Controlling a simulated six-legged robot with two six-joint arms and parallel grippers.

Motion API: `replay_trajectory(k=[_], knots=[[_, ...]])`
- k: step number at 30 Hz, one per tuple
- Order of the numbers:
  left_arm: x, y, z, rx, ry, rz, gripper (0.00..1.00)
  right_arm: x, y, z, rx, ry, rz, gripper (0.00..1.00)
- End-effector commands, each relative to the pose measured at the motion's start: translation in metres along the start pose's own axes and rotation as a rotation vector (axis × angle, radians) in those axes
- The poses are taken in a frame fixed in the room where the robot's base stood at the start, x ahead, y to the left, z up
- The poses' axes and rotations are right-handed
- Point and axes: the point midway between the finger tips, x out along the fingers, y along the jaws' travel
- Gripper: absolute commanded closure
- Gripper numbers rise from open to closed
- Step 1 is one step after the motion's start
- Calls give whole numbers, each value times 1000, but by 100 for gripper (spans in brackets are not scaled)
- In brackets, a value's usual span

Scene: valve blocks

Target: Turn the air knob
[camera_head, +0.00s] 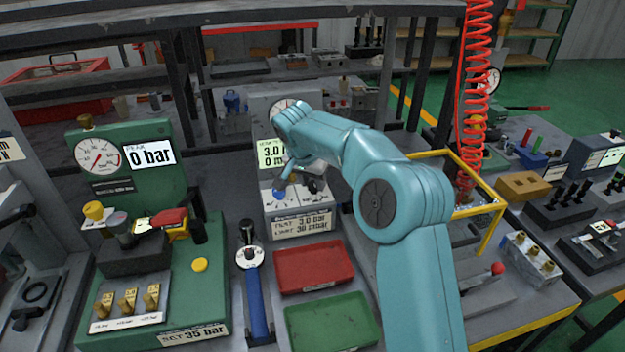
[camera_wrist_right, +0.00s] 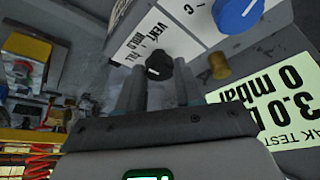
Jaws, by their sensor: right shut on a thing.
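A grey test panel (camera_head: 268,103) stands at the back of the bench, with a display reading 3.0 and 0 mbar. In the right wrist view, a black knob (camera_wrist_right: 159,64) sits on its white face beside the labels VENT, HOLD and FILL. My right gripper (camera_wrist_right: 158,82) is shut on this black knob, one finger on each side. A larger blue knob (camera_wrist_right: 238,12) is on the same face, clear of the fingers; it also shows in the head view (camera_head: 279,195). In the head view my right arm hides part of the panel. My left gripper is out of view.
A red tray (camera_head: 313,267) and a green tray (camera_head: 333,324) lie in front of the panel. A green gauge station (camera_head: 205,262) reading 0 bar stands left. A yellow frame (camera_head: 487,232) and a red coiled hose (camera_head: 474,90) are right of my arm.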

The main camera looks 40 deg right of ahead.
Motion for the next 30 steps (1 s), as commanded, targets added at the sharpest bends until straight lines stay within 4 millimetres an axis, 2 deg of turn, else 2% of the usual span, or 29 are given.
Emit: replay_trajectory(k=[4, 5, 7, 16, 20, 23, 30], knots=[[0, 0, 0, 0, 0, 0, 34, -1, 0, -2, 0, 6, -3, 95], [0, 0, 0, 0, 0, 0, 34, -1, 0, -2, 0, 6, -3, 62], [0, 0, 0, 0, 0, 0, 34, -1, 0, -2, 0, 6, -3, 39], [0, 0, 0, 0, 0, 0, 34, -1, 0, -1, -1, 3, -2, 39], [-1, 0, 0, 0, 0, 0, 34, -13, -1, -1, -1, 4, -4, 39], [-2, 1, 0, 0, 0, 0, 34, -34, -1, -2, -1, 6, -7, 39], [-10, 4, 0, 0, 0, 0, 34, -100, -1, -2, -1, 5, -6, 39]])
